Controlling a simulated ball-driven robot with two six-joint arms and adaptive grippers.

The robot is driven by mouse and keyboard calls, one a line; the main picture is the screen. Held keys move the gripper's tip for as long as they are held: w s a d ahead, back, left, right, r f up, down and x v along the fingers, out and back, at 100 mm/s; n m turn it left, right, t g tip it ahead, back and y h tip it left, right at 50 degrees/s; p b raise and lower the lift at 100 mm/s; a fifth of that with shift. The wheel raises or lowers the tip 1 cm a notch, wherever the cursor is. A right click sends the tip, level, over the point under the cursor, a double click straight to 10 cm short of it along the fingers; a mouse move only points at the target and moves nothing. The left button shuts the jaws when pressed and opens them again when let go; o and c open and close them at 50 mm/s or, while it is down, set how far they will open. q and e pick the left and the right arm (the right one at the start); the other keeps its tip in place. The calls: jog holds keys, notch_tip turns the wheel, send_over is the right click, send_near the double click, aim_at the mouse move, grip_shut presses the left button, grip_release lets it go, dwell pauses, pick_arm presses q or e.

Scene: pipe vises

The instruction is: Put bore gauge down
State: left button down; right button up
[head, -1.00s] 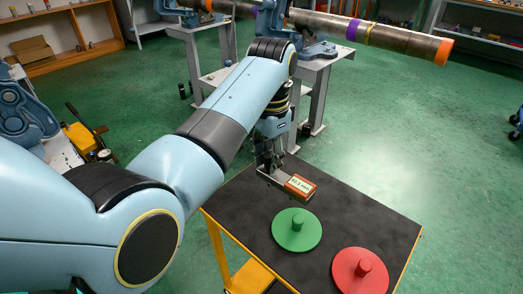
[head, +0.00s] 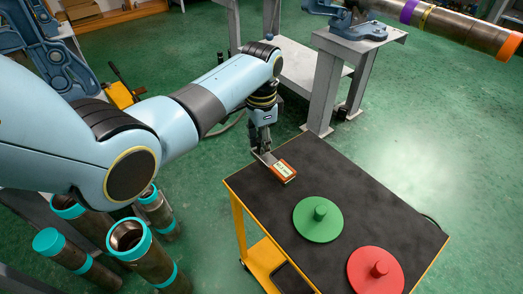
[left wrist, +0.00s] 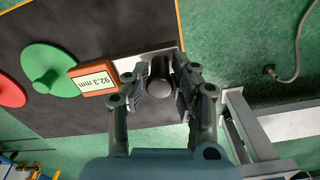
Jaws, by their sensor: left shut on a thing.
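The bore gauge (head: 284,171) has an orange-framed white display and a grey body. My left gripper (head: 264,150) points down and is shut on the gauge's dark round handle, which shows between its fingers in the left wrist view (left wrist: 160,78). The display there (left wrist: 95,80) reads 92.3 mm. The gauge is at the left part of the black tabletop (head: 375,200), near its edge. I cannot tell whether it touches the surface. My right gripper is not in view.
A green disc with a knob (head: 318,222) and a red one (head: 375,272) sit on the tabletop, right of the gauge. Pipes with teal ends (head: 140,250) stand lower left. A grey stand (head: 345,65) with a blue vise is behind the table.

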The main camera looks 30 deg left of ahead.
pick_arm(q)
notch_tip(320, 180, down, 3)
jog(key=shift+r, duration=0.15)
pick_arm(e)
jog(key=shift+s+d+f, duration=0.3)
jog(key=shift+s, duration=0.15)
pick_arm(q)
jog(key=c, duration=1.1)
grip_release()
jog(key=shift+f, duration=0.2)
jog(key=shift+d, duration=0.1)
notch_tip(320, 180, up, 12)
jog(key=shift+r+p, duration=0.1)
jog(key=shift+p, duration=0.8)
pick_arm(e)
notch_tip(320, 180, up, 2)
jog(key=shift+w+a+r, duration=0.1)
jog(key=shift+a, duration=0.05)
